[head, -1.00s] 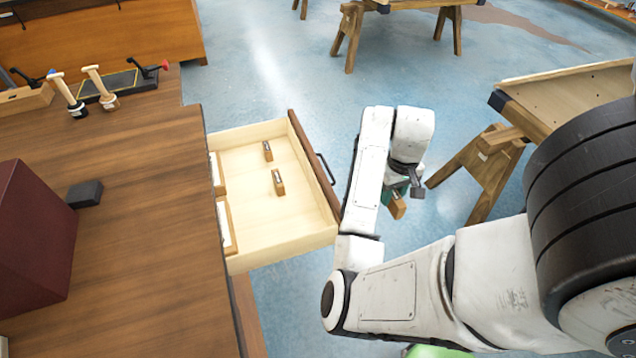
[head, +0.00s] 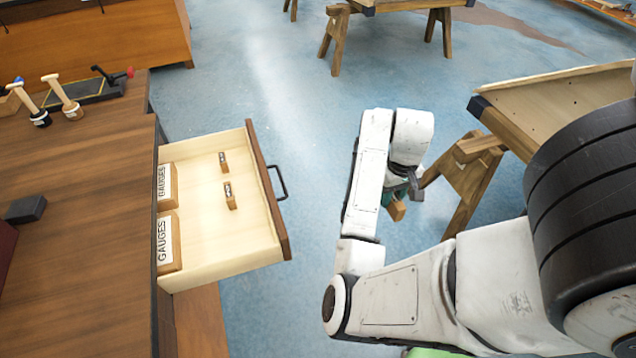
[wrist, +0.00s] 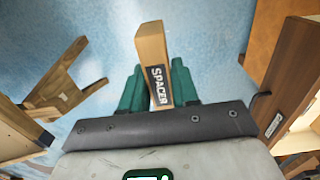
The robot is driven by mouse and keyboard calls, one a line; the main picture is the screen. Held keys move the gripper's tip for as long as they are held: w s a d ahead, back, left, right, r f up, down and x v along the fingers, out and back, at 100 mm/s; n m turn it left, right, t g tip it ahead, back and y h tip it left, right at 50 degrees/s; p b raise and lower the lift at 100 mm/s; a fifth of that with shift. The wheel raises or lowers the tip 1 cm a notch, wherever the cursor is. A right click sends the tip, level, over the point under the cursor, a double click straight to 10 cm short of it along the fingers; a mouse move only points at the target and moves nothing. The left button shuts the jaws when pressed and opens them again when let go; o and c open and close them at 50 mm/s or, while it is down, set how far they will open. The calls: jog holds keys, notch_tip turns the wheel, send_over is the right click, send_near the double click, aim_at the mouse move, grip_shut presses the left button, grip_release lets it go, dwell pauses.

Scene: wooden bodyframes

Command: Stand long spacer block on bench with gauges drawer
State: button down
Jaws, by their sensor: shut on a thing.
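My gripper (wrist: 158,92) is shut on a wooden spacer block (wrist: 151,47), whose black label reads "SPACER" in the wrist view. In the head view the block (head: 397,211) shows as a small wooden end below my gripper (head: 394,196), held over open floor to the right of the drawer. The gauges drawer (head: 268,190) is pulled out of the bench (head: 90,190). Two blocks labelled "GAUGES" (head: 168,243) stand at its inner left side. Two small wooden pieces with metal tops (head: 230,196) are on the drawer floor. The bench top's front part is bare.
A dark block (head: 25,209) and a maroon box (head: 6,255) are at the left of the bench top. Wooden-handled tools (head: 62,97) and a black tray (head: 92,92) stand at its back. A trestle table (head: 560,110) stands at the right; blue floor lies between.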

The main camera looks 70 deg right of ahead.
jog(key=w+a+f+n, duration=0.3)
jog(key=w+a+f, duration=0.4)
jog(key=a, duration=0.4)
jog(key=w+a+f+n, duration=0.3)
jog(key=w+a+f, duration=0.4)
jog(key=w+a, duration=0.2)
jog(key=w+a+f+n, duration=0.3)
jog(key=w+a+f, duration=0.5)
jog(key=a, duration=0.6)
jog(key=shift+w+n, duration=0.4)
jog(key=shift+w, duration=0.05)
